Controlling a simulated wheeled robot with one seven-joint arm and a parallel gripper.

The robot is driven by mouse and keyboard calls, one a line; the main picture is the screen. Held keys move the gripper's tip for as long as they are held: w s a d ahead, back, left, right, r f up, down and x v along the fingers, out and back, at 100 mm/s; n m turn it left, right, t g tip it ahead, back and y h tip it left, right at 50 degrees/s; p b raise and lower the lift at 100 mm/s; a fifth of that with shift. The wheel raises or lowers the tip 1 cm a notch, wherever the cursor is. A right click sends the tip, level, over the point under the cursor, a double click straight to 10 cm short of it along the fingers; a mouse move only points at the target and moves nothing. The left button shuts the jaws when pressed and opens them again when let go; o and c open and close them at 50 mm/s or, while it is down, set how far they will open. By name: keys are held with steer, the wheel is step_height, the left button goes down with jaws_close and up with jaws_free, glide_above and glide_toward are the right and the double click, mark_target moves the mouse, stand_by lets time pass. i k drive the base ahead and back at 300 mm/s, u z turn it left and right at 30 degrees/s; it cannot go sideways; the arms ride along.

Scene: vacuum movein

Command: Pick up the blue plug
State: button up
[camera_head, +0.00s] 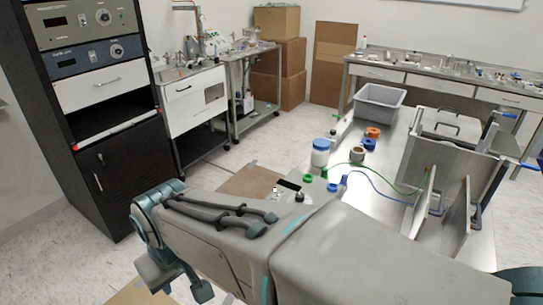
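A small blue plug (344,180) lies on the steel table (391,241), at the near end of a thin blue cable that curves right towards an open metal chamber (447,160). A second small blue piece (332,188) lies just left of it. A green plug (323,173) with a green cable lies close behind. My gripper (180,284) appears at the lower left, off the table and well away from the plug. Its two fingers look apart with nothing visible between them. My large grey arm link crosses the foreground and covers the table's near part.
A grey bin (379,103) is at the table's far end. A black cabinet (105,180) stands left.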

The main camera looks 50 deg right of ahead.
mark_target(344, 182)
steer(key=i, duration=0.6)
steer(key=z, duration=2.6)
steer(key=i, duration=0.4)
steer(key=z, duration=0.05)
